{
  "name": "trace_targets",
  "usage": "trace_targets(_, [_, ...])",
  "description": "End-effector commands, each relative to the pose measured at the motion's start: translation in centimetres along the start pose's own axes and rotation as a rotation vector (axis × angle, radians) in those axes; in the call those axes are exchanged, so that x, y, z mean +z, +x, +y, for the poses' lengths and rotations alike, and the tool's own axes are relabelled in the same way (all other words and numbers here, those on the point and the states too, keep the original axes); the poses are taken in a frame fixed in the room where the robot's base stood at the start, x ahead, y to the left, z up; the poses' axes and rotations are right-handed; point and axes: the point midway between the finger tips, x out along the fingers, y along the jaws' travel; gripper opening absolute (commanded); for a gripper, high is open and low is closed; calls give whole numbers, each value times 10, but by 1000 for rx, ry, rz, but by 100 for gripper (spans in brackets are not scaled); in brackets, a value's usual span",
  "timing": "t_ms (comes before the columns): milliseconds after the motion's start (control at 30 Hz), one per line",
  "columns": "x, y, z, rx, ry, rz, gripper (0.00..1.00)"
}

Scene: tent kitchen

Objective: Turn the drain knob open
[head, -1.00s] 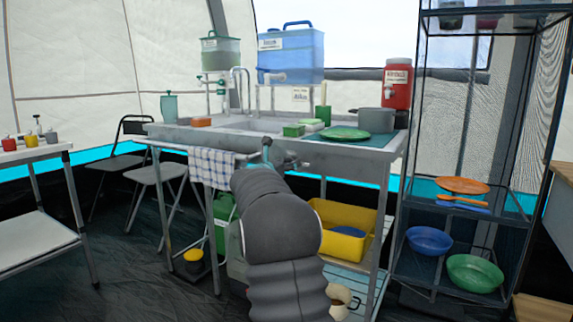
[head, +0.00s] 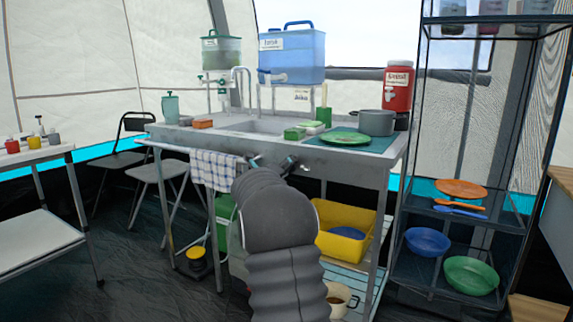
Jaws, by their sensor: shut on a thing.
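The metal sink unit (head: 345,170) stands in the middle of the head view. My gripper (head: 272,163) is at its front panel, below the basin, with one finger showing to the left and one to the right of my wrist. It is shut on the drain knob, which is mostly hidden behind my gripper and arm. A small grey piece (head: 305,168) shows just right of the right finger; I cannot tell whether it is part of the knob.
A checked towel (head: 213,169) hangs left of my gripper. A yellow tub (head: 341,246) and a beige mug (head: 338,298) are below the sink. A grey pot (head: 376,122) and green plate (head: 345,137) sit on top. A shelf rack (head: 402,220) stands at the right.

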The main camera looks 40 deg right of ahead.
Motion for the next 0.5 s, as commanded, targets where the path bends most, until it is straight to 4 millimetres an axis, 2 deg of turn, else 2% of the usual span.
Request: trace_targets(500, [0,1,-1,-2,-435,3,21])
